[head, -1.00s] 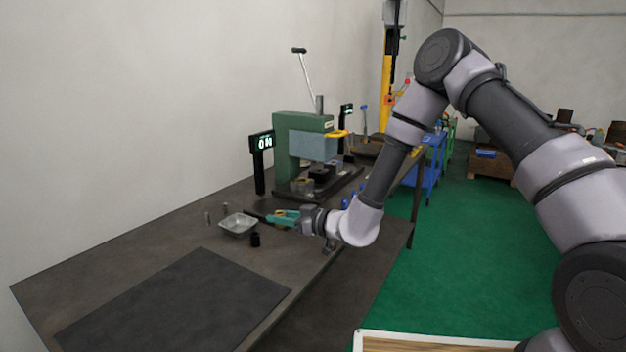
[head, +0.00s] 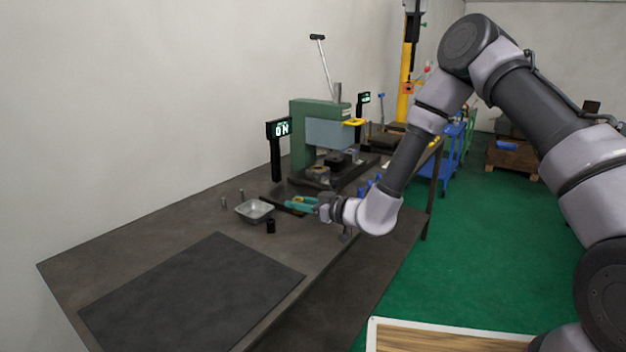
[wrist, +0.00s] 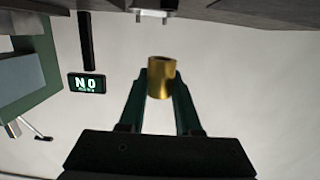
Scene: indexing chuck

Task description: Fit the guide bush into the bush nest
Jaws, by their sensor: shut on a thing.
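My gripper (wrist: 160,82) is shut on the guide bush, a short brass-coloured hollow cylinder (wrist: 161,78), held between the green fingertips in the wrist view. In the head view my gripper (head: 299,205) is low over the bench, right of the metal dish and in front of the green press; the bush shows only as a small yellow spot. I cannot clearly make out the bush nest; small fixtures (head: 318,173) on the press base are too small to identify.
The green press (head: 300,135) stands at the back of the bench beside a lit sign (head: 281,130). A metal dish (head: 254,211) and a black cylinder (head: 270,226) are left of my gripper. A dark mat (head: 190,295) lies clear at the front. Blue items (head: 368,184) sit behind my wrist.

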